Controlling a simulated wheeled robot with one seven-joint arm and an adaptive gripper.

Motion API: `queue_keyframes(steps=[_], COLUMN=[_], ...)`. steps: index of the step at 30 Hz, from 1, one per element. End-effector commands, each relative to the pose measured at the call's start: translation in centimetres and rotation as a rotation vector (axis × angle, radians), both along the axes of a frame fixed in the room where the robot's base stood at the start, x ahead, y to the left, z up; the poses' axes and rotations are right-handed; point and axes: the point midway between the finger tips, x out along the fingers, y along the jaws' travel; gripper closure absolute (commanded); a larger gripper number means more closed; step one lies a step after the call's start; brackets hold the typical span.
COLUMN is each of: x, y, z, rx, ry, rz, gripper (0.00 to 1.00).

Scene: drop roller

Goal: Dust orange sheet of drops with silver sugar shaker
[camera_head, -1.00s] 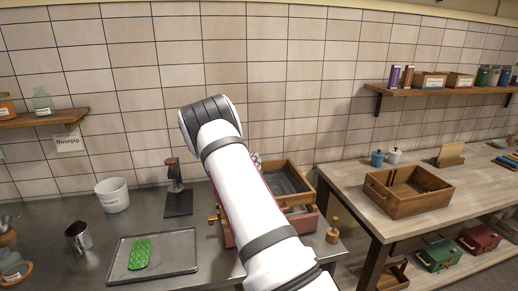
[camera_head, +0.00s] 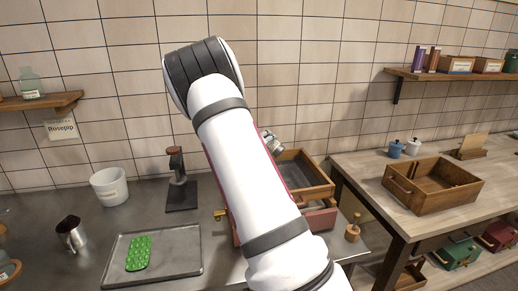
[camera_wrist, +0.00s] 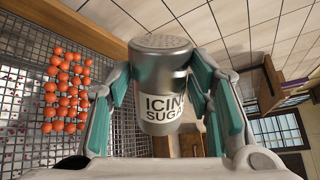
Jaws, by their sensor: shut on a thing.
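My gripper (camera_wrist: 162,88) is shut on the silver sugar shaker (camera_wrist: 158,68), labelled icing sugar, with teal pads on both sides of it. The shaker's perforated lid faces the top of the wrist view. The orange sheet of drops (camera_wrist: 65,92) lies on a wire grid at the left of the wrist view, apart from the shaker. In the head view my arm covers most of the gripper; only a small grey part shows beside the arm. The orange drops do not show in the head view.
A metal tray (camera_head: 190,262) holds a green sheet of drops (camera_head: 138,253). A white bucket (camera_head: 109,187), a dark stand (camera_head: 178,180) and a metal jug (camera_head: 72,234) stand on the counter. A wooden drawer box (camera_head: 432,186) sits on the right table.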

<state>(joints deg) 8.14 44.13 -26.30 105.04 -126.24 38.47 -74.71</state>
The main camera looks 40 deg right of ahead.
Motion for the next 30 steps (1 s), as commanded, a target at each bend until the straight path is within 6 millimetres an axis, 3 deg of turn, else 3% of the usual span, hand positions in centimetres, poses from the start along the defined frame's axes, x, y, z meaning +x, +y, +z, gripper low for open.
queue_keyframes(steps=[9,30], x=[0.0,0.5], y=[0.0,0.1], z=[0.5,-1.9], rx=[-0.061,-0.204], ry=[0.256,0.845], rz=[0.000,-0.001], gripper=[0.85,0.85])
